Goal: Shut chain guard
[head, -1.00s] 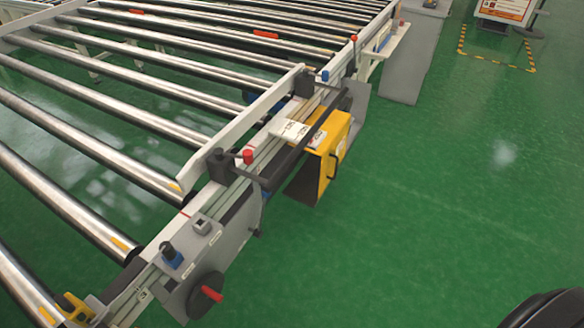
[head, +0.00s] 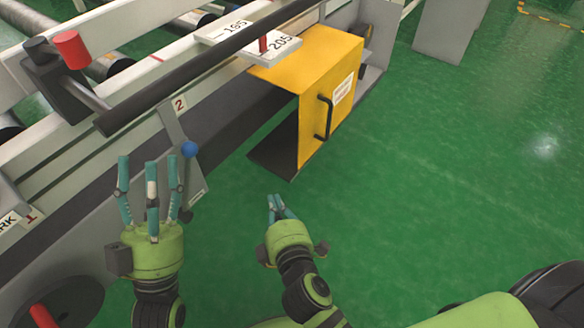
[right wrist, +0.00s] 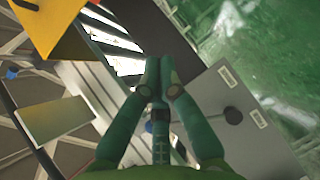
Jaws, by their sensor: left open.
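The yellow chain guard (head: 318,75) hangs on the side of the conveyor in the head view. It has a black handle (head: 324,118) and a white label on its outer face, and its near-left side shows a dark opening above a black bottom plate. A yellow panel (right wrist: 50,24), likely the guard, shows at the top left of the right wrist view. My left gripper (head: 150,170) is open and empty, fingers up, beside the conveyor's side and left of the guard. My right gripper (head: 277,203) has its fingertips together, empty, below and apart from the guard; its fingers also show in the right wrist view (right wrist: 160,70).
A long black bar (head: 215,68) runs along the conveyor above my left gripper. A blue-knobbed lever (head: 189,150) stands close to its fingers. A red knob (head: 72,48) and a black wheel with a red handle (head: 55,310) are at left. The green floor (head: 450,190) at right is clear.

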